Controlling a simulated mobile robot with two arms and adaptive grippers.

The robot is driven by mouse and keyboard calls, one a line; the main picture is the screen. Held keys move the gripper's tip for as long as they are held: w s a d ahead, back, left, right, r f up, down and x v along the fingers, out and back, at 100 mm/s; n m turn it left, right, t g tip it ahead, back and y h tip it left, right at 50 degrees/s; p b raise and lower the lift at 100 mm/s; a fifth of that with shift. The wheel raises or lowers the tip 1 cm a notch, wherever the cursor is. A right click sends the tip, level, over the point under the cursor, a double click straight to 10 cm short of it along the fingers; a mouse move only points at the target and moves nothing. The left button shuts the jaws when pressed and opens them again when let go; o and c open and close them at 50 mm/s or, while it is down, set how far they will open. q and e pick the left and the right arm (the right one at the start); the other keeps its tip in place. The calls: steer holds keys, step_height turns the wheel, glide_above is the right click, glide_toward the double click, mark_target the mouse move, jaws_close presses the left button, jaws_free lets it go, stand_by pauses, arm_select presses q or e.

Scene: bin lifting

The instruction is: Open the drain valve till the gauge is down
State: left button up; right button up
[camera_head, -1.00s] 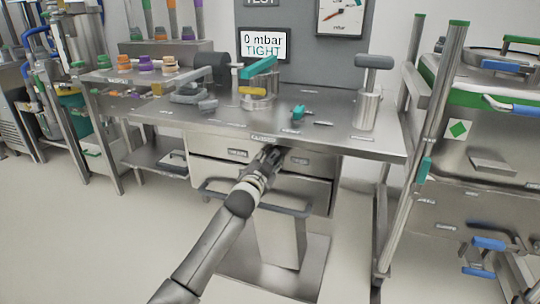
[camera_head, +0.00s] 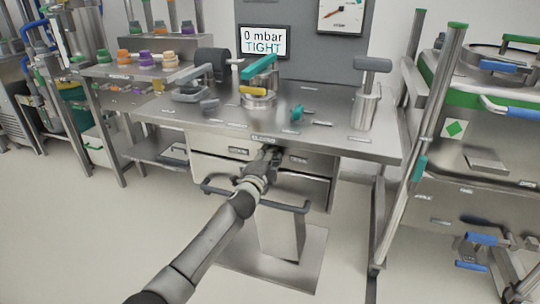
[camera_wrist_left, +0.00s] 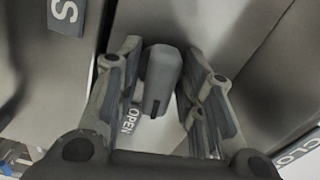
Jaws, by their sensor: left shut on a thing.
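My left gripper (camera_head: 268,152) is at the front edge of the steel table, just under a small label there. In the left wrist view its fingers (camera_wrist_left: 160,95) stand either side of a dark grey handle (camera_wrist_left: 161,72), shut on it. An "OPEN" label (camera_wrist_left: 129,121) lies beside the handle, and part of another label shows at the right edge. In the head view the gripper hides the handle. The display (camera_head: 264,41) reads "0 mbar TIGHT". My right gripper is not in view.
On the table (camera_head: 330,140) stand a clamp with a teal lever (camera_head: 258,67), a small teal valve (camera_head: 297,113) and a grey T-handled post (camera_head: 368,95). Drawers and a grey bar handle (camera_head: 285,206) are below. A metal rack (camera_head: 435,150) stands at the right.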

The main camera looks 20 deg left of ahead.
arm_select(q)
steer(key=shift+d+m, duration=0.1)
steer(key=shift+m, duration=1)
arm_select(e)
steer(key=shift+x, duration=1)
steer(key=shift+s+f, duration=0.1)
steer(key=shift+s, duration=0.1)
arm_select(q)
steer(key=o, duration=0.7)
steer(key=shift+s, duration=0.5)
steer(key=s, duration=1.1)
steer(key=shift+a, duration=0.2)
